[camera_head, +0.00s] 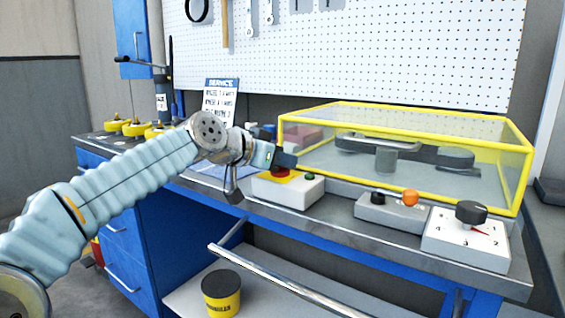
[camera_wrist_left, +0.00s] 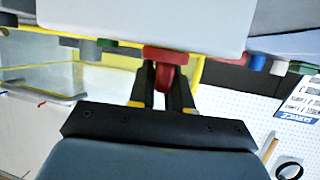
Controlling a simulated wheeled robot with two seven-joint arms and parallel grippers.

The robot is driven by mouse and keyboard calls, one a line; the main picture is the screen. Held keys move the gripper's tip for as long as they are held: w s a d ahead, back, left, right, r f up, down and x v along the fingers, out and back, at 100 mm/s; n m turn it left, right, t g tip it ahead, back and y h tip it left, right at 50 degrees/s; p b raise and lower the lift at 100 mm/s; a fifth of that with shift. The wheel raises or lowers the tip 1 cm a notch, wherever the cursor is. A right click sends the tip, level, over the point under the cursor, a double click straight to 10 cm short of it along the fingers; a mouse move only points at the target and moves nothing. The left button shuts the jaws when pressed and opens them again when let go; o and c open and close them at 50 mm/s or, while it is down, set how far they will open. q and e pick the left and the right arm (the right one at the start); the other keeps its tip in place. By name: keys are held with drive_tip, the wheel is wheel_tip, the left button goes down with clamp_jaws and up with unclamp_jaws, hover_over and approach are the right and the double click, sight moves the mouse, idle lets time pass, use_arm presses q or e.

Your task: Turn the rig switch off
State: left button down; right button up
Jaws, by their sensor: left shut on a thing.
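A white switch box (camera_head: 287,190) sits at the front edge of the bench, with a red switch (camera_head: 283,173) and a small green button (camera_head: 310,176) on top. My left gripper (camera_head: 284,161) reaches in from the left over this box. In the left wrist view, which is upside down, its two fingers (camera_wrist_left: 163,92) are shut on the red switch (camera_wrist_left: 165,75). The white box (camera_wrist_left: 155,22) fills the top of that view. In the head view the gripper partly covers the switch, and its exact turn cannot be told. My right gripper is not in view.
A yellow-framed clear enclosure (camera_head: 420,115) stands just behind the box. To the right are a grey box with black and orange buttons (camera_head: 392,212) and a white dial box (camera_head: 466,240). A service sign (camera_head: 220,97) and yellow items (camera_head: 133,128) are at left.

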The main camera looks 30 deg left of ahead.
use_arm(q)
drive_tip(key=shift+a+n+y, duration=0.1)
drive_tip(key=shift+n+y, duration=0.9)
drive_tip(key=shift+y, duration=0.2)
drive_tip(key=shift+p, duration=0.3)
drive_tip(key=c, duration=1.1)
unclamp_jaws()
drive_tip(key=shift+c, duration=0.2)
drive_tip(key=shift+s, duration=0.1)
drive_tip(key=d+b+v, duration=0.1)
drive_tip(key=v, duration=1.2)
drive_tip(key=shift+s+a, duration=0.3)
drive_tip(key=shift+s, duration=0.1)
